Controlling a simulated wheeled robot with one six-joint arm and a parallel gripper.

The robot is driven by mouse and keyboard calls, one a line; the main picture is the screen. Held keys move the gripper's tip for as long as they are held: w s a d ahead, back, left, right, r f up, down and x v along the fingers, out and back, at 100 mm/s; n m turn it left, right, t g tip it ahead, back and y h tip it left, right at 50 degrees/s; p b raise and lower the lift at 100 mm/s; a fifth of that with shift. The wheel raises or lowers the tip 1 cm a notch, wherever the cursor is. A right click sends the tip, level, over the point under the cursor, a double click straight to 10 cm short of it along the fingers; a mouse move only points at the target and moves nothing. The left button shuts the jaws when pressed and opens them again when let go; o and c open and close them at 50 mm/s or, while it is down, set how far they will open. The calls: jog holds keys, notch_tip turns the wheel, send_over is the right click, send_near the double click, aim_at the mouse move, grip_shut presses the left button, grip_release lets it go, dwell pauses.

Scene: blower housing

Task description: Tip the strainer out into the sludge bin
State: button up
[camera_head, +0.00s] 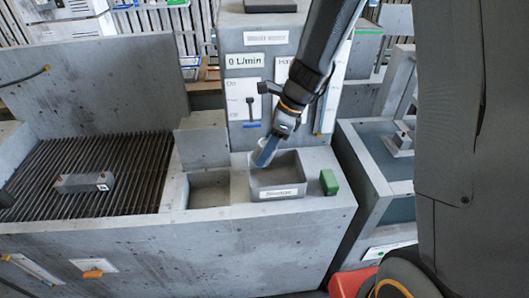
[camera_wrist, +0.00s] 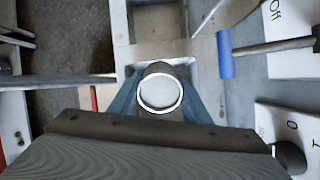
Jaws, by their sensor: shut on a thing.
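My gripper (camera_head: 265,152) reaches down from above, over the rear left edge of a grey open box (camera_head: 278,192) with a white label too small to read surely. In the wrist view my gripper's blue fingers (camera_wrist: 160,98) are shut on a round grey piece with a pale rim (camera_wrist: 160,108), which looks like the strainer. Its contents cannot be made out. To the left of the box is an open square recess (camera_head: 209,190) in the concrete bench. I cannot tell for sure which container is the sludge bin.
A green block (camera_head: 329,182) stands right of the box. Behind, a panel carries a "0 L/min" display (camera_head: 244,60) and a blue-tipped lever (camera_wrist: 226,55). A basin (camera_head: 375,150) is at right.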

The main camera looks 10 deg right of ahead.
jog(key=shift+a+y+b, duration=0.1)
jog(key=shift+y+b, duration=1.5)
jog(key=shift+b, duration=2.35)
jog(key=shift+f+y+b, duration=0.15)
jog(key=shift+y+b, duration=0.85)
jog(key=shift+b, duration=1)
jog(key=shift+f+y+b, duration=0.1)
jog(key=shift+y+b, duration=0.9)
jog(key=shift+b, duration=0.95)
jog(key=shift+d+y, duration=0.2)
jog(key=shift+y, duration=0.2)
jog(key=shift+d+r+y+b, duration=0.2)
jog(key=shift+y+b, duration=0.25)
jog(key=shift+y, duration=0.55)
jog(key=shift+d+r+y, duration=0.1)
jog(key=shift+r+y, duration=0.35)
jog(key=shift+y, duration=0.45)
